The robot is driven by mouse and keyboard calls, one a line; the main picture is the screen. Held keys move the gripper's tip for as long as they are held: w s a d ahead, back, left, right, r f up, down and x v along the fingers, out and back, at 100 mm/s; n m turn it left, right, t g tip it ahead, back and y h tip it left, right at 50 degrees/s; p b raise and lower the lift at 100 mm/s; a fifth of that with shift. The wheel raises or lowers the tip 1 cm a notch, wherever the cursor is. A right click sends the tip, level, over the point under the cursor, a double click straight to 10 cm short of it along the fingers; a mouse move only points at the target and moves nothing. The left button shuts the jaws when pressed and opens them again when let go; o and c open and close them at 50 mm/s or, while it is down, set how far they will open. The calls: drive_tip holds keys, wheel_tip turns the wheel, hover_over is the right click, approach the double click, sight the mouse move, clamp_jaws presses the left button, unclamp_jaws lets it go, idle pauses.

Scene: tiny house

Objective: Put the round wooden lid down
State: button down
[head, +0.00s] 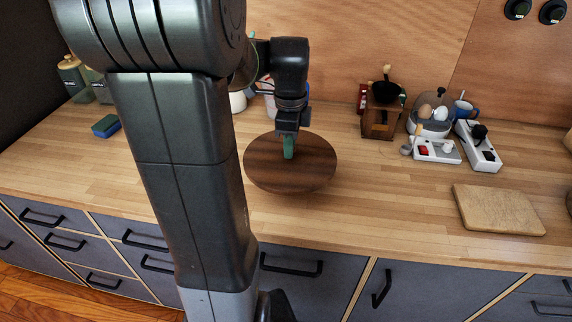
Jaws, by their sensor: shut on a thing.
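The round wooden lid (310,172) is a dark brown disc over the middle of the wooden counter. My gripper (289,152) points down at the lid's middle, with green fingertips at its top. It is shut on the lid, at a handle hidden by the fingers. The lid looks level. I cannot tell whether its underside touches the counter or hangs slightly above it. My arm covers part of the counter to the left of the lid.
A cutting board (498,209) lies at the front right. A blue sponge (106,126) lies far left. Counter between lid and board is clear.

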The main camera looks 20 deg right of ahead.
sight(290, 165)
drive_tip(key=shift+f, duration=3.45)
drive_tip(key=shift+f, duration=0.2)
drive_tip(key=c, duration=1.2)
unclamp_jaws()
drive_tip(key=shift+r, duration=0.15)
wheel_tip(290, 165, up, 12)
drive_tip(key=shift+r, duration=0.1)
